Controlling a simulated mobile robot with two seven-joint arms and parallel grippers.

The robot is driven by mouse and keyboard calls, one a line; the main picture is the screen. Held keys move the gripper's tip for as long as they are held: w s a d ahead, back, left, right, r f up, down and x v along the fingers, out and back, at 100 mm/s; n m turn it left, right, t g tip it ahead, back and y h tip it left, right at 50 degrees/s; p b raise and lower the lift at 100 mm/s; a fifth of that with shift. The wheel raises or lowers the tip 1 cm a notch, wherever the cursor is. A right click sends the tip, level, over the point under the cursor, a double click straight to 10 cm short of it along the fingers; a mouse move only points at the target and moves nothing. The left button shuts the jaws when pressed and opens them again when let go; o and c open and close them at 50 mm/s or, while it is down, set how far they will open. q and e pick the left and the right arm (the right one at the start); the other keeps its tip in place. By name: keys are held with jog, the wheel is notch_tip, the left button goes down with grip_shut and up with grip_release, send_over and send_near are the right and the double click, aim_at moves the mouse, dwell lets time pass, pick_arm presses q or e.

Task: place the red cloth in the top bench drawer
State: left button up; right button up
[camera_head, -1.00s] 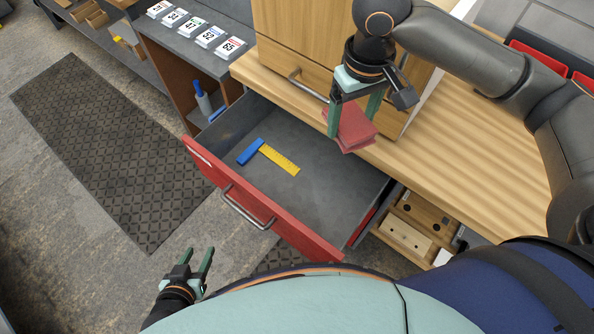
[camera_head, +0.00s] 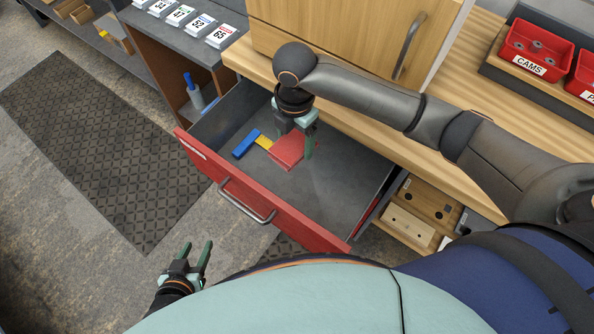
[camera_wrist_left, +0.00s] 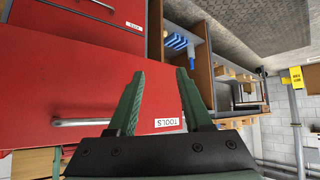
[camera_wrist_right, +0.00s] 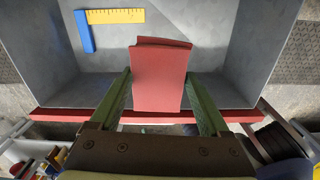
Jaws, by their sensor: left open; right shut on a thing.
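The red cloth (camera_head: 291,150) is folded into a flat pad. My right gripper (camera_head: 295,142) is shut on it and holds it over the open top drawer (camera_head: 337,193). In the right wrist view the cloth (camera_wrist_right: 160,78) sits between the two green fingers (camera_wrist_right: 160,92), with the grey drawer floor beyond it. Whether the cloth touches the floor is unclear. The drawer has a red front and a metal handle (camera_head: 246,202). My left gripper (camera_head: 197,257) is open and empty, in front of the drawer. In the left wrist view its fingers (camera_wrist_left: 160,95) are spread before the red drawer front.
A blue and yellow square (camera_head: 247,143) lies in the drawer, left of the cloth; it also shows in the right wrist view (camera_wrist_right: 110,18). The drawer's right part is clear. The wooden bench top (camera_head: 345,122) lies behind, with red bins (camera_head: 538,48) at the right.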

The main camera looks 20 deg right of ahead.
jog(key=n+b, duration=0.1)
jog(key=b, duration=0.5)
send_over(295, 187)
notch_tip(295, 187, down, 10)
notch_tip(295, 187, down, 6)
jog(key=shift+f+b, duration=0.15)
jog(key=shift+b, duration=0.55)
notch_tip(295, 187, down, 4)
jog(key=shift+f+b, duration=0.2)
jog(key=shift+b, duration=0.25)
jog(key=shift+f, duration=0.2)
pick_arm(q)
notch_tip(295, 187, down, 9)
jog(key=w+d, duration=0.1)
jog(key=d, duration=0.1)
jog(key=shift+d+m+h, duration=0.3)
jog(key=shift+h, duration=0.1)
jog(key=shift+w, duration=0.1)
pick_arm(e)
jog(key=shift+f, duration=0.15)
pick_arm(q)
jog(key=shift+a, duration=0.1)
pick_arm(e)
jog(key=o, duration=1.2)
jog(key=shift+c, duration=0.2)
